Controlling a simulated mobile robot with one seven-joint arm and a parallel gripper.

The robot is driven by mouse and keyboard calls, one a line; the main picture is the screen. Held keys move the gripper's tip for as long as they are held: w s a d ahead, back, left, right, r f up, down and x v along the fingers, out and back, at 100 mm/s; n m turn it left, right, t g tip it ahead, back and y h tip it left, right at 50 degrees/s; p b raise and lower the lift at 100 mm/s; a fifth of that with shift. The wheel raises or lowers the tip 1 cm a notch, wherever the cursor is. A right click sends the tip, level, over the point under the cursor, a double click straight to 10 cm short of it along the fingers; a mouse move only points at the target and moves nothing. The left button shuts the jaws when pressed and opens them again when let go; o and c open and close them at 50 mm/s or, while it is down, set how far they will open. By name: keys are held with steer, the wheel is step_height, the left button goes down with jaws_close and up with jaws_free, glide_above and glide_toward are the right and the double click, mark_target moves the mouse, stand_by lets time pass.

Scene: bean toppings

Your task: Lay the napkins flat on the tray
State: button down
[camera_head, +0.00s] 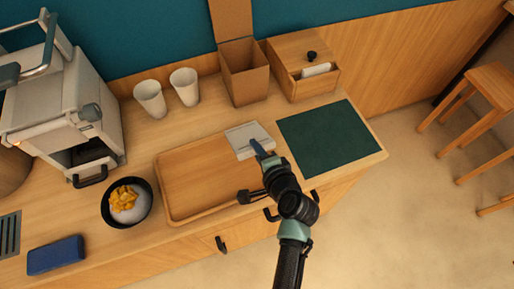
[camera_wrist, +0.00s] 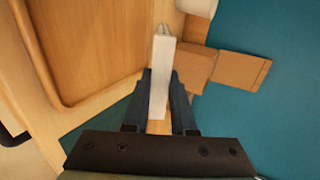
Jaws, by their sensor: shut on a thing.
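My gripper (camera_head: 260,149) is shut on a white napkin (camera_head: 243,137), a pale square in the head view. It overlaps the far right corner of the wooden tray (camera_head: 195,185); its height above the tray is hard to judge. In the wrist view the napkin (camera_wrist: 161,72) is a narrow white strip between the fingers (camera_wrist: 160,85), with the tray (camera_wrist: 85,45) to its left. The visible tray surface is bare. Another white napkin edge (camera_head: 316,70) shows in the slot of the wooden box (camera_head: 296,60) at the back.
A dark green mat (camera_head: 328,137) lies right of the tray. A tall open brown box (camera_head: 243,75) and two white cups (camera_head: 150,98) stand behind. A black bowl (camera_head: 117,217), a blue block (camera_head: 56,255) and a grey machine (camera_head: 62,105) are left.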

steer(key=shift+f+b, duration=1.55)
steer(key=shift+f, duration=0.6)
jaws_free()
steer(key=s+d+r+p, duration=0.2)
steer(key=s+r+p, duration=0.3)
steer(key=r+p, duration=0.1)
steer(key=shift+s+r+p, duration=0.25)
steer(key=shift+s+p, duration=0.1)
stand_by(0.4)
steer(key=shift+w, duration=0.1)
stand_by(0.8)
